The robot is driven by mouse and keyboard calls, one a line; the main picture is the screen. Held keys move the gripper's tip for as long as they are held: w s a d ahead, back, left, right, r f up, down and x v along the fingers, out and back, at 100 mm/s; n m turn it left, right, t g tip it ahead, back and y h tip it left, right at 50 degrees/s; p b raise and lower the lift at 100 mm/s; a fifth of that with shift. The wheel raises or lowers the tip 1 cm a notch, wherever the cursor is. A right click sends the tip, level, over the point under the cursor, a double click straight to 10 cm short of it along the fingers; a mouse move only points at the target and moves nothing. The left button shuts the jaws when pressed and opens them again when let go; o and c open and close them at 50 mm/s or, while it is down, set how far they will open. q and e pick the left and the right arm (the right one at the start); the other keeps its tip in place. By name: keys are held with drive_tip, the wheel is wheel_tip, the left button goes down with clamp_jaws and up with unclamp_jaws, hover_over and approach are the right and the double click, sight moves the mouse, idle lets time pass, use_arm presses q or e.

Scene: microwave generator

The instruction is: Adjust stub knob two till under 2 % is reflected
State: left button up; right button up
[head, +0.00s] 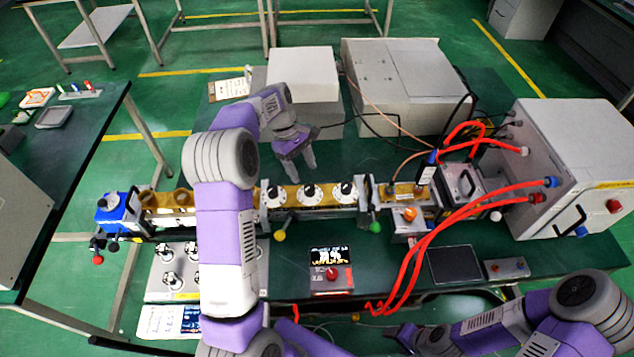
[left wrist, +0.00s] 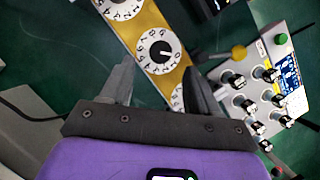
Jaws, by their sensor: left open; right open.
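Three stub knobs, black on white numbered dials, sit in a row on the brass waveguide (head: 328,207): a left one (head: 275,196), a middle one (head: 310,193) and a right one (head: 346,191). My left gripper (head: 302,165) is open and empty, behind and above the row. In the left wrist view, the middle dial (left wrist: 159,50) lies ahead between the open fingers (left wrist: 160,85), apart from them. My right gripper (head: 400,338) is at the bottom edge, away from the knobs. A small display (head: 328,256) is lit; its figures are too small to read surely.
A knob panel (head: 163,293) stands front left, partly behind my left arm. A blue unit (head: 118,213) ends the waveguide at left. Red hoses (head: 415,243) loop from the grey cabinet (head: 570,165) at right. White boxes (head: 405,80) stand behind.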

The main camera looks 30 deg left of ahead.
sight(310, 186)
use_arm(q)
drive_tip(key=b+x, duration=0.1)
drive_tip(key=x, duration=0.6)
drive_tip(key=shift+d+f, duration=0.15)
drive_tip(key=shift+s, duration=0.1)
drive_tip(key=c, duration=1)
drive_tip(key=shift+m+g+p, duration=0.5)
drive_tip(key=shift+m+p, duration=0.7)
drive_tip(key=shift+m, duration=0.2)
drive_tip(key=m+p, duration=0.1)
drive_tip(key=m, duration=0.1)
drive_tip(key=shift+m+g+y+p, duration=0.3)
drive_tip(key=shift+g+y, duration=0.1)
drive_tip(key=m+g+y+p, duration=0.1)
drive_tip(key=m, duration=0.2)
drive_tip(key=shift+m, duration=0.3)
drive_tip(key=m, duration=0.2)
drive_tip(key=m+y+p, duration=0.1)
drive_tip(key=m, duration=0.1)
drive_tip(key=shift+g+y, duration=0.3)
drive_tip(key=shift+c, duration=0.2)
drive_tip(key=shift+m, duration=0.3)
